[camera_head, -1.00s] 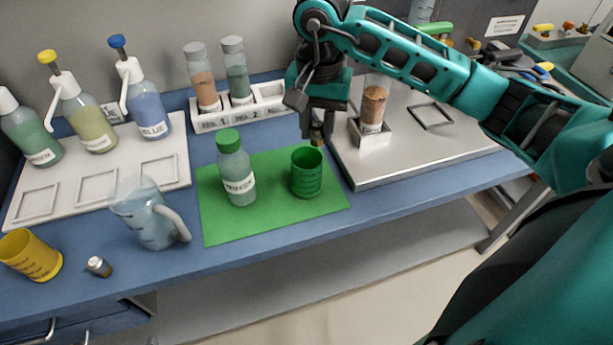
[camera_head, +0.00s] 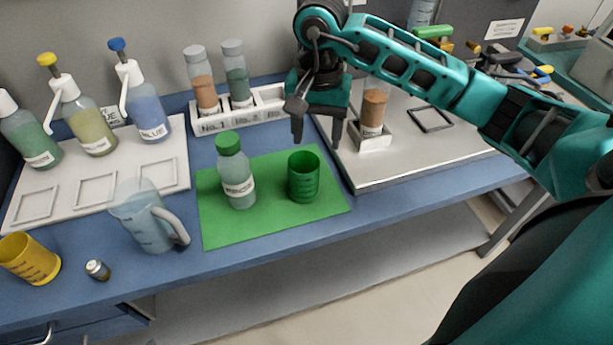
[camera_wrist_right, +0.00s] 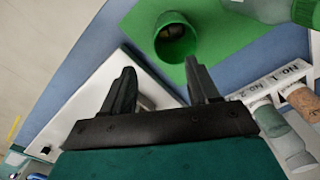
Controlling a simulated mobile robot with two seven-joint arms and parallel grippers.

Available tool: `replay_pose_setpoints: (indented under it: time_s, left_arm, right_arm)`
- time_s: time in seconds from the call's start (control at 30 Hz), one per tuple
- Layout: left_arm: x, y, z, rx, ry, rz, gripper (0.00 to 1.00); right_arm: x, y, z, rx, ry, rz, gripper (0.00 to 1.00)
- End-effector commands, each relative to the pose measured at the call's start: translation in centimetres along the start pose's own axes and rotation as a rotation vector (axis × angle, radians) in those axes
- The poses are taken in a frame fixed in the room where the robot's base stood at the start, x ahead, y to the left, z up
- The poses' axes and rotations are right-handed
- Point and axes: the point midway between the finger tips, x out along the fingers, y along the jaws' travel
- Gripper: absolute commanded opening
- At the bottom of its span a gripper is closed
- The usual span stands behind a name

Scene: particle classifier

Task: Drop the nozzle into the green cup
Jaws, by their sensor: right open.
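The green cup (camera_head: 303,178) stands upright on the green mat (camera_head: 222,232). My right gripper (camera_head: 317,140) is open and empty, above and just behind the cup in the head view. In the right wrist view the open fingers (camera_wrist_right: 160,88) have nothing between them. The green cup (camera_wrist_right: 174,38) lies beyond the fingertips there, and a small brownish thing, likely the nozzle (camera_wrist_right: 172,31), shows inside it. The cup's inside is too dark to make out in the head view. My left gripper is not in view.
A green-capped bottle (camera_head: 236,172) stands left of the cup on the mat. A rack (camera_head: 240,118) with two tubes is behind. A metal plate (camera_head: 400,165) with a tube holder (camera_head: 372,140) is right. A clear pitcher (camera_head: 148,220) and yellow cup (camera_head: 28,258) are left.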

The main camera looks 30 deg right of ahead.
Motion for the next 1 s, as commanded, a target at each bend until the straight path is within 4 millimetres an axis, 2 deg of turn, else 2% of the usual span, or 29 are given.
replay_pose_setpoints:
  time_s: [0.17,0.4,0.6,0.8,1.0]
  left_arm:
    - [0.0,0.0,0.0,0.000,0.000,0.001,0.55]
    - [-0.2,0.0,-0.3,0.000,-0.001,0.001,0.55]
    - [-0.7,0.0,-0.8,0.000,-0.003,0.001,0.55]
    - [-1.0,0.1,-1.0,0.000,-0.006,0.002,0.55]
    - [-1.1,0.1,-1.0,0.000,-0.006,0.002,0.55]
  right_arm:
    - [-1.8,-0.1,-0.1,0.001,0.004,-0.003,0.60]
    - [-7.3,0.0,-0.1,0.000,0.007,-0.005,0.60]
    - [-10.7,0.0,-0.1,0.002,0.005,-0.002,0.60]
    - [-12.5,0.0,0.0,0.000,0.002,-0.001,0.60]
    - [-12.9,0.0,0.0,0.000,0.001,0.000,0.60]
